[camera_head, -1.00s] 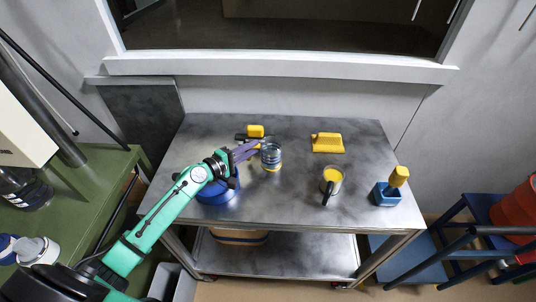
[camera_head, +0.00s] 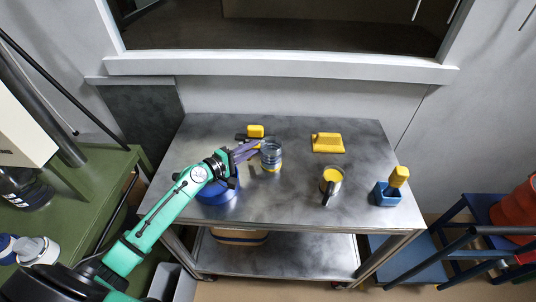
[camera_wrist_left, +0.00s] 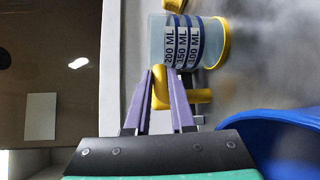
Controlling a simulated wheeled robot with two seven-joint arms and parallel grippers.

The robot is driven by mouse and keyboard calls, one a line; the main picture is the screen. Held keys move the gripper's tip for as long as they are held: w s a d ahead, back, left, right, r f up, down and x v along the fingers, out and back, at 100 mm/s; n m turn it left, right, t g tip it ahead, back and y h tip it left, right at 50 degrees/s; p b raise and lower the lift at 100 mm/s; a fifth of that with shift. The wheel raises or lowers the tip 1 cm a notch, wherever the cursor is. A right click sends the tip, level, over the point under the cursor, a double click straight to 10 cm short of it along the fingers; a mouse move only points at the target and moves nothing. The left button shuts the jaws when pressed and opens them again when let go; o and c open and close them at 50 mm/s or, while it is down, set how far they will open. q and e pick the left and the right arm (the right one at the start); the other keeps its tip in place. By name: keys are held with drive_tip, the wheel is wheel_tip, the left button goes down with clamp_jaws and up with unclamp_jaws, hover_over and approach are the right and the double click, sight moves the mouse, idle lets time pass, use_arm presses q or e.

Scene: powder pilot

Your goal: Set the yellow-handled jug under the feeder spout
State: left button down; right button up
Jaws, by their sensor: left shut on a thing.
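The yellow-handled jug (camera_head: 271,157) is a clear cylinder with blue bands, upright at the middle-left of the metal table. In the left wrist view the jug (camera_wrist_left: 186,42) shows volume marks and a yellow base rim. My left gripper (camera_head: 257,147) has its purple fingers on the jug's yellow handle; they also show around the handle in the left wrist view (camera_wrist_left: 159,88). Whether the jug's base touches the table is hard to tell. No feeder spout can be made out for certain. My right gripper is out of view.
A blue round vessel (camera_head: 218,198) sits under my left forearm. A yellow block (camera_head: 255,131) is behind the jug. A green bench (camera_head: 95,185) is at left.

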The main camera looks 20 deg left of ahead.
use_arm(q)
wheel_tip(320, 180, up, 5)
drive_tip(key=p, duration=0.4)
drive_tip(key=shift+p, duration=0.35)
idle(0.3)
